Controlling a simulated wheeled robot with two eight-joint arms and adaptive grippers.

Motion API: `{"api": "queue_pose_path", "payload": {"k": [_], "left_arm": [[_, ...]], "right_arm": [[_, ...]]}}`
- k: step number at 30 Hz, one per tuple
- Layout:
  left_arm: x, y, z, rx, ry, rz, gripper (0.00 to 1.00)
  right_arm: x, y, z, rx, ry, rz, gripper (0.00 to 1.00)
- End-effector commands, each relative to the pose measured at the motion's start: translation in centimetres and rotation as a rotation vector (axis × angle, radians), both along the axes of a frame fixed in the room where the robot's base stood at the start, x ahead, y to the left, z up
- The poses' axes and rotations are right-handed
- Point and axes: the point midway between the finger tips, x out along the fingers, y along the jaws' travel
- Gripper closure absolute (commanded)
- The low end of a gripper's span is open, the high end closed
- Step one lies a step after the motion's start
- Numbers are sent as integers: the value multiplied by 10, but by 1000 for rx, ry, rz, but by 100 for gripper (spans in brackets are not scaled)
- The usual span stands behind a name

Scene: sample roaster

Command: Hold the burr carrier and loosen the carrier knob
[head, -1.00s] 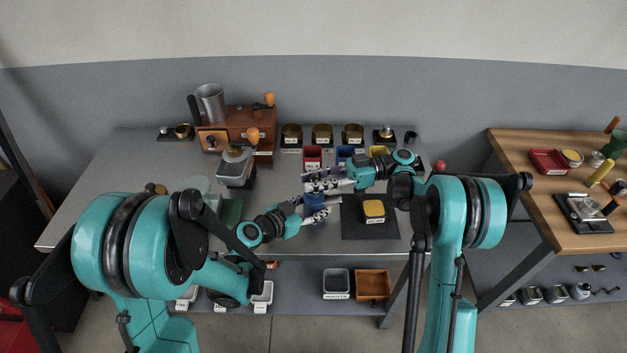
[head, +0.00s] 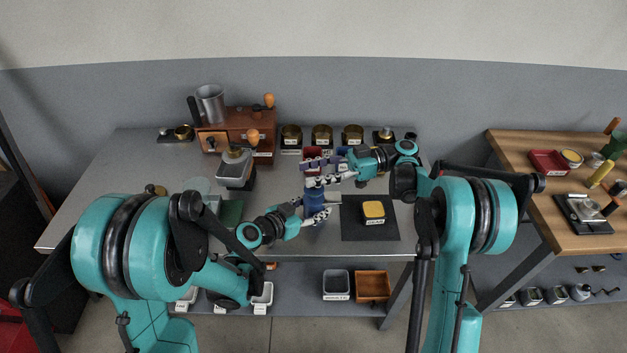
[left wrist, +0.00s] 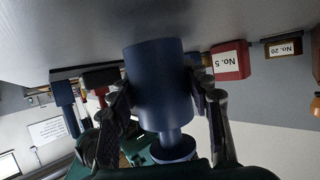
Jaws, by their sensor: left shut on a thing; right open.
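The burr carrier is a blue cylinder (head: 315,204) standing between the fingers of my left gripper (head: 312,213) near the front middle of the steel bench. In the left wrist view its dark blue body (left wrist: 157,80) fills the middle, with a finger on either side and my left gripper shut on it. A narrower neck and a round blue end piece (left wrist: 173,149), seemingly the carrier knob, show below it in that view. My right gripper (head: 312,173) is open just above the carrier's top, its fingers spread. It hides the knob in the head view; contact cannot be told.
A dark mat (head: 358,226) with a yellow-topped block (head: 374,211) lies right of the carrier. Labelled bins, including a red one (left wrist: 230,61), stand behind my grippers. A wooden grinder (head: 236,130) and a grey hopper (head: 236,170) stand to the left. Bare steel lies between.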

Motion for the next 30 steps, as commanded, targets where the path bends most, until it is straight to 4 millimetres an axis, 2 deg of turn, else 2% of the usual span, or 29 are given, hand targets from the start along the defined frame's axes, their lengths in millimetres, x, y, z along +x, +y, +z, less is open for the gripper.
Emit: {"api": "queue_pose_path", "payload": {"k": [1,6,13,23,26,30], "left_arm": [[0,0,0,0,0,1,91],[0,0,0,0,0,1,91],[0,0,0,-1,0,1,91],[0,0,0,-1,0,1,91],[0,0,0,-1,0,1,91],[0,0,0,0,-1,1,91]], "right_arm": [[0,0,12,0,0,0,50],[0,0,43,0,0,0,50],[0,0,64,0,0,0,50],[0,0,64,0,0,-5,52],[0,-3,56,0,0,-48,52],[-1,-14,31,-1,0,-201,52]]}}
